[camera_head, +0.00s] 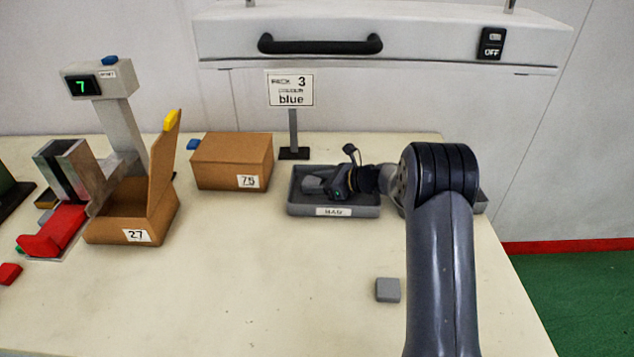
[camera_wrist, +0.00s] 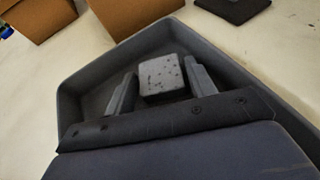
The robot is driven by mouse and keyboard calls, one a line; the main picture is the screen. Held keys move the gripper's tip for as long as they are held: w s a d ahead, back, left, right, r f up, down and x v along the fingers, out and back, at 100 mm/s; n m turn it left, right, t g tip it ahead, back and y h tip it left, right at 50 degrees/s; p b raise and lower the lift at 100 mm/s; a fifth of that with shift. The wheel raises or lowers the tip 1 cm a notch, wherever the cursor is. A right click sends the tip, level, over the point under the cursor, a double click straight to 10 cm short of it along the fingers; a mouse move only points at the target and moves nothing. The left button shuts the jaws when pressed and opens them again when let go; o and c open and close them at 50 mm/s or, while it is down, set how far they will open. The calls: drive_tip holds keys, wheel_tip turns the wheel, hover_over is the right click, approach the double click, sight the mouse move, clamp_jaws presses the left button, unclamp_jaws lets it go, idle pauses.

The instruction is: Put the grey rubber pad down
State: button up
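A grey block with dark specks, which looks like the rubber pad (camera_wrist: 162,75), sits between the two fingers of my gripper (camera_wrist: 162,88) in the wrist view. The pad and fingertips are inside the walls of a dark grey tray (camera_wrist: 72,88). In the head view my gripper (camera_head: 324,186) reaches low into this labelled tray (camera_head: 362,211), with the light grey pad (camera_head: 312,185) at its tip. Whether the pad touches the tray floor cannot be told.
A plain grey block (camera_head: 388,290) lies on the table in front. A closed box marked 75 (camera_head: 225,160) and an open box marked 27 (camera_head: 122,228) stand left. A sign (camera_head: 291,90) stands behind the tray. The front middle of the table is mostly clear.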

drive_tip(key=shift+r, duration=0.25)
drive_tip(key=v, duration=1.2)
drive_tip(key=shift+p, duration=0.3)
idle(1.8)
